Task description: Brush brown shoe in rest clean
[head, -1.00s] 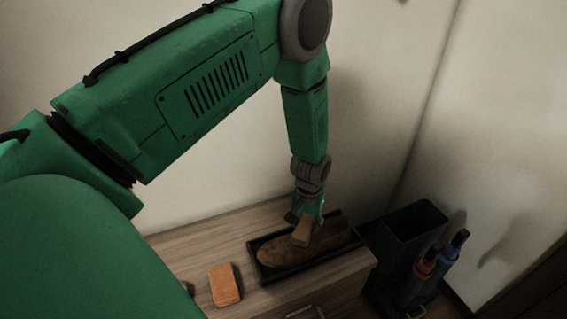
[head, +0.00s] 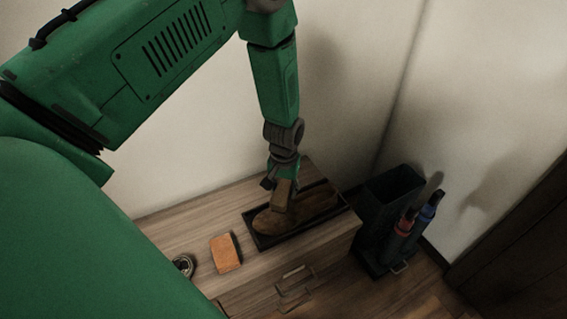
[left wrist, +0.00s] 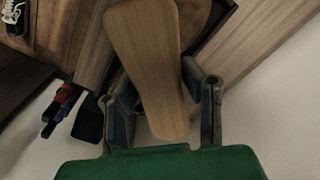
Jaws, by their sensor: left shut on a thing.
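The brown shoe (head: 274,221) lies on its side or sole, I cannot tell which, in a black tray-like rest (head: 255,243) on the wooden cabinet top. My left gripper (head: 281,186) is above the shoe, shut on a wooden brush (head: 283,196). The brush's lower end meets the shoe in the head view; its bristles are hidden. In the left wrist view the brush's pale wooden back (left wrist: 150,62) lies between the fingers and covers most of the shoe (left wrist: 191,18). My right gripper is not in view.
An orange block (head: 225,252) lies left of the rest, with a small round dark item (head: 184,265) beyond it. A black bin (head: 392,196) and red and blue-topped umbrella-like items (head: 428,206) stand right of the cabinet. The wall is close behind.

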